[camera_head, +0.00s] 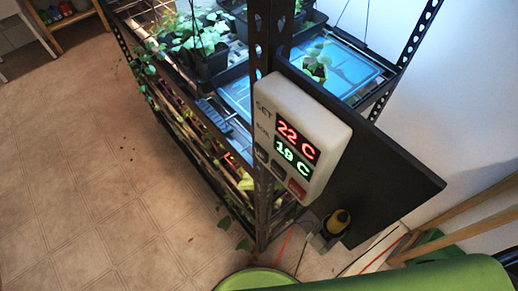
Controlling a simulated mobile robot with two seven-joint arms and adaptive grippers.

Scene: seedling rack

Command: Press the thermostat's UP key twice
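The thermostat (318,127) is a white box on a dark panel fixed to the rack's corner post. Its upper display (297,139) reads 22 C in red and its lower display (292,157) reads 19 C in green. Below and beside the displays are small dark keys (277,168) and a red key (297,188). Neither of my grippers is in view.
The dark panel (400,180) juts out to the right of the thermostat. The metal rack (262,215) holds seedlings (195,35) and trays. A yellow-and-black object (339,221) and cables hang below. A green round rim (255,279) shows at the bottom. Tiled floor (90,170) is open at left.

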